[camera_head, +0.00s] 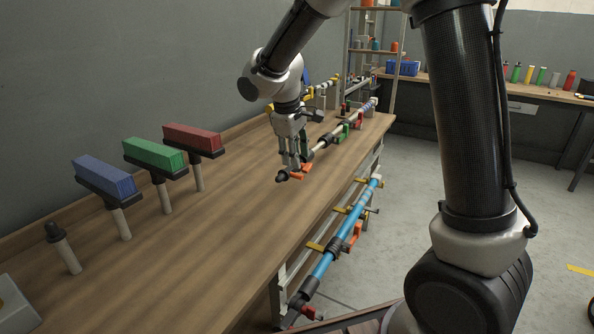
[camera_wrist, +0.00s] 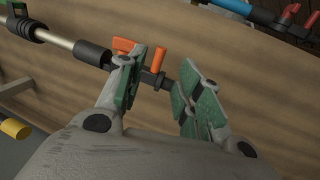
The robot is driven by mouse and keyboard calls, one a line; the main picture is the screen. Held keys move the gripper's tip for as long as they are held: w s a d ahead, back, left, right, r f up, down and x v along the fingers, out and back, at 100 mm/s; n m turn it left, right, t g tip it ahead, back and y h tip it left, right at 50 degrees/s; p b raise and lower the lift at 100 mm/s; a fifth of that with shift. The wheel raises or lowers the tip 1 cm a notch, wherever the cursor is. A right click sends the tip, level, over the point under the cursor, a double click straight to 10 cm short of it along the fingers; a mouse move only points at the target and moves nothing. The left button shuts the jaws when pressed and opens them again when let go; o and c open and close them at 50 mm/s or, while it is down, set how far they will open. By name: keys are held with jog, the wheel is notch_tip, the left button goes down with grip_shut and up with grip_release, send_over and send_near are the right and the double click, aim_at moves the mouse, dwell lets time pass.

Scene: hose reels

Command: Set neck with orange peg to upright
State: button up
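A long pipe assembly (camera_head: 322,147) runs along the right side of the bench, with black joints and a pale rod. At its near end is a black neck with an orange peg (camera_head: 299,175). The peg lies low and sideways in the head view, not upright. In the wrist view, two orange prongs (camera_wrist: 159,60) show beside the left finger, which partly hides the black neck (camera_wrist: 150,80). My gripper (camera_head: 292,162) is at this end, fingers pointing down. In the wrist view its green-padded fingers (camera_wrist: 164,88) are apart, with the neck's end in the gap; I cannot tell about contact.
Blue (camera_head: 104,175), green (camera_head: 153,153) and red (camera_head: 193,137) blocks stand on posts at the left. A second, blue pipe (camera_head: 325,262) with pegs is mounted below the bench's right edge. The middle of the benchtop (camera_head: 215,225) is clear.

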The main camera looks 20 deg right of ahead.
aim_at(299, 175)
jog(key=x, duration=0.6)
jog(key=shift+d+f, duration=0.15)
jog(key=shift+f, duration=0.2)
jog(key=shift+c, duration=0.3)
grip_shut()
